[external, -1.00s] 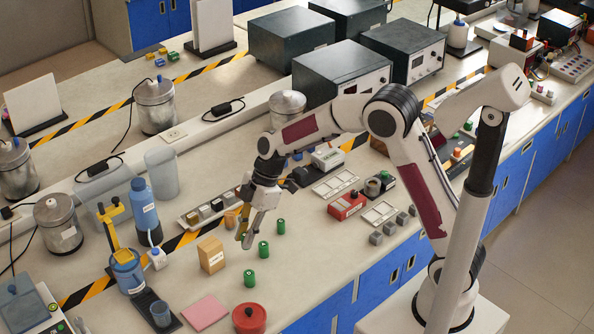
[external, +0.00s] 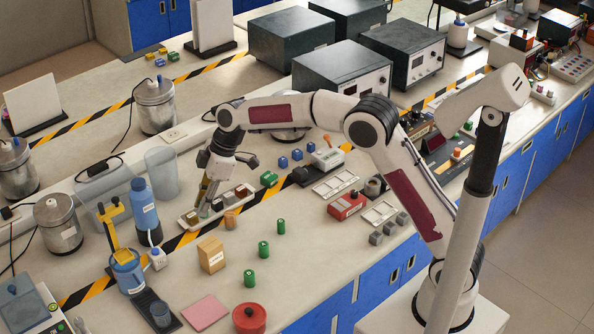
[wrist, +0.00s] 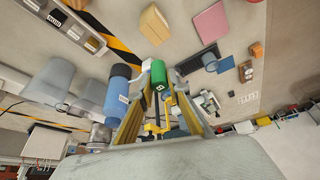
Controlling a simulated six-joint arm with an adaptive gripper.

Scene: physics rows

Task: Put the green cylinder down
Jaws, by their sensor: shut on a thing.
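My gripper (external: 205,200) is shut on a green cylinder (wrist: 161,75), which shows between the fingertips in the wrist view. In the external view the held cylinder cannot be made out clearly. The fingers point down beside the white tray of small blocks (external: 188,222), near its middle. Whether the held cylinder touches anything cannot be told.
A blue bottle (external: 145,212) and clear beakers (external: 162,172) stand left of my gripper. Bare bench lies right of the cylinder row.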

